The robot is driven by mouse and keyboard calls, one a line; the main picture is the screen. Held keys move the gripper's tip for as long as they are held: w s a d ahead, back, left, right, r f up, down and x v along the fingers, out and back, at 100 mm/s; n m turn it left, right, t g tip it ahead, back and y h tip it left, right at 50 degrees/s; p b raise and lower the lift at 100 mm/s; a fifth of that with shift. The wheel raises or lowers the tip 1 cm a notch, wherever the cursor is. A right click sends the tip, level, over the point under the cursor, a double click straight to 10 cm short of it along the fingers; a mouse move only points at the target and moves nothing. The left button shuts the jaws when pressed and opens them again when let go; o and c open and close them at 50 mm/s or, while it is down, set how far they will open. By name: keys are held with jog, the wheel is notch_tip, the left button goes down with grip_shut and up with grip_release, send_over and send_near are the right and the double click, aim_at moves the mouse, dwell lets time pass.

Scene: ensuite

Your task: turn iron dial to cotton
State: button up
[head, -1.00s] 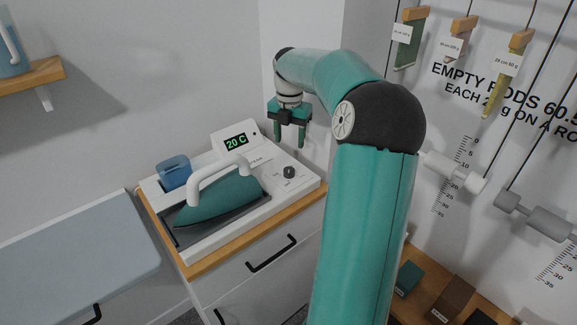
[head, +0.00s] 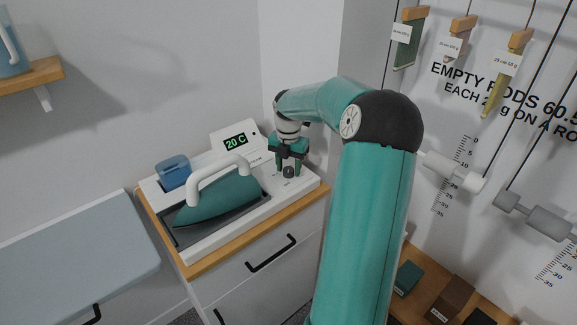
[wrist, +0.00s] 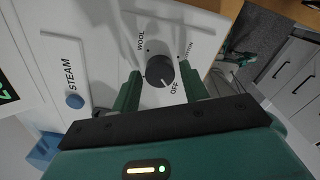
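The iron dial (head: 289,172) is a small dark round knob on the white iron station, right of the iron. The wrist view shows the dial (wrist: 160,71) with a white mark pointing toward the printed OFF; WOOL and COTTON are printed on the far side. My gripper (head: 289,165) is lowered over the dial, pointing down. In the wrist view my gripper (wrist: 159,75) is open, with one finger on each side of the dial. Small gaps seem to show beside the knob; I cannot tell whether either finger touches it.
The teal iron (head: 222,196) with a white handle rests on the station, left of my gripper. A display (head: 236,142) reads 20 C. A blue STEAM button (wrist: 75,101) lies left of the dial. The wall corner stands close behind my gripper.

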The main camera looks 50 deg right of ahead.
jog(key=c, duration=0.7)
